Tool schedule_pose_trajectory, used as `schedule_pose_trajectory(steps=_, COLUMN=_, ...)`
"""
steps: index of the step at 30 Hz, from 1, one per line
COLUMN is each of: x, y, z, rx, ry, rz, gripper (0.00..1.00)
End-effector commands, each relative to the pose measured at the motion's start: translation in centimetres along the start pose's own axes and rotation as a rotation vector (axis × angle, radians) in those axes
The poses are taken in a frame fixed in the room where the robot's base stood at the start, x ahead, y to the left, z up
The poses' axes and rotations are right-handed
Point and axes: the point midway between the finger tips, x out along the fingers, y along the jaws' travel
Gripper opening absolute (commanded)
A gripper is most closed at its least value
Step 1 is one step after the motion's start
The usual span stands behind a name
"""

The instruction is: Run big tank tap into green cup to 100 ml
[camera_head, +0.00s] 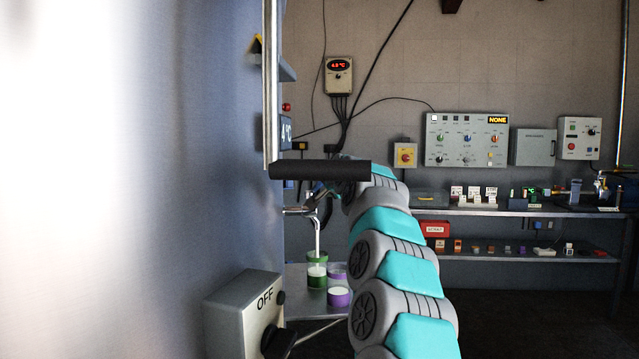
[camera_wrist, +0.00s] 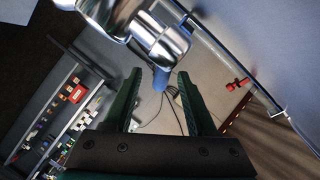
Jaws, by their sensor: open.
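The tap (camera_head: 312,201) sticks out from the side of the big steel tank (camera_head: 225,130). A white stream (camera_head: 317,236) runs from it down into the green cup (camera_head: 317,282) on a small shelf. White shows at the cup; I cannot read the level against any mark. In the wrist view the shiny metal tap (camera_wrist: 158,35) is close ahead, with a blue piece (camera_wrist: 161,78) between the fingers. My gripper (camera_wrist: 158,76) is open, its fingers either side of that blue piece; contact cannot be told. In the head view my arm mostly hides the gripper.
Two purple cups, one nearer (camera_head: 339,298) with white at its top and one farther (camera_head: 337,271), stand beside the green cup. A grey box marked OFF (camera_head: 243,310) and a black bar (camera_head: 318,170) are close by. A bench (camera_head: 520,211) with small items stands at back right.

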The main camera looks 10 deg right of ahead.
Motion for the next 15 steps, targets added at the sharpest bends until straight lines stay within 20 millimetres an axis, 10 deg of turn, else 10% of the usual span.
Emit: schedule_pose_trajectory(steps=15, x=1.4, y=-0.1, z=0.0, rx=0.0, ry=0.001, rz=-0.003, gripper=0.57)
